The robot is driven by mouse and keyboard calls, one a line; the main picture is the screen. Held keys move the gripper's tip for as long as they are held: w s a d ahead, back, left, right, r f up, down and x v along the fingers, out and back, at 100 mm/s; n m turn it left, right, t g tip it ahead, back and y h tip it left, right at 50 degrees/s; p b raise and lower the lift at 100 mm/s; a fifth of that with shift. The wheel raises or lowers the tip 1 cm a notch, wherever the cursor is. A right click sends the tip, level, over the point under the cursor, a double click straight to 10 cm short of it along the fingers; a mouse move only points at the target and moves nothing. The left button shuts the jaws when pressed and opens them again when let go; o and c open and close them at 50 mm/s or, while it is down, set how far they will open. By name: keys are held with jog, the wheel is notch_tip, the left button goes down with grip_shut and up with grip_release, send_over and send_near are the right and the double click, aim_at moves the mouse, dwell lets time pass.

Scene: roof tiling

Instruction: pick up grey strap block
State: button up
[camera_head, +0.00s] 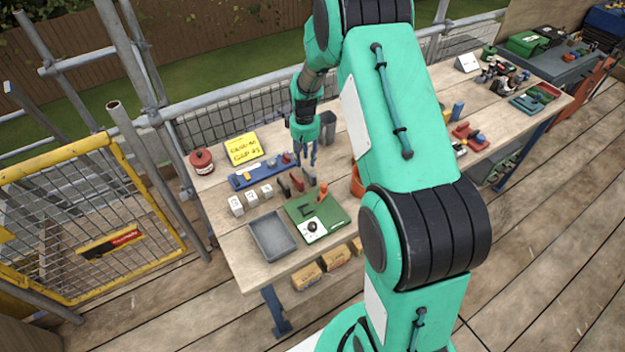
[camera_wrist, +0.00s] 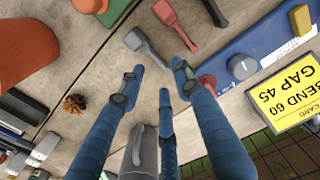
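A grey block with a long strap-like arm (camera_wrist: 136,40) lies on the table, just beyond my fingertips in the wrist view. I take it to be the grey strap block; in the head view it shows small and partly hidden (camera_head: 309,177) below my gripper. My gripper (camera_head: 307,162) points down over the table. Its blue fingers (camera_wrist: 158,72) are spread apart in the wrist view, with nothing between them. The fingertips appear apart from the grey block, but their height over it is hard to judge.
A similar red block (camera_wrist: 166,13) and a dark one (camera_wrist: 215,12) lie beside the grey block. A blue tray (camera_head: 262,172) and yellow card (camera_head: 242,148) are near. A grey container (camera_wrist: 142,155) stands by the fingers. A green board (camera_head: 330,213) and grey tray (camera_head: 272,236) lie nearer the table's front.

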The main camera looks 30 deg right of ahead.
jog(key=shift+d+f+b, duration=0.1)
jog(key=shift+f+b, duration=0.45)
jog(key=shift+f, duration=2)
grip_shut()
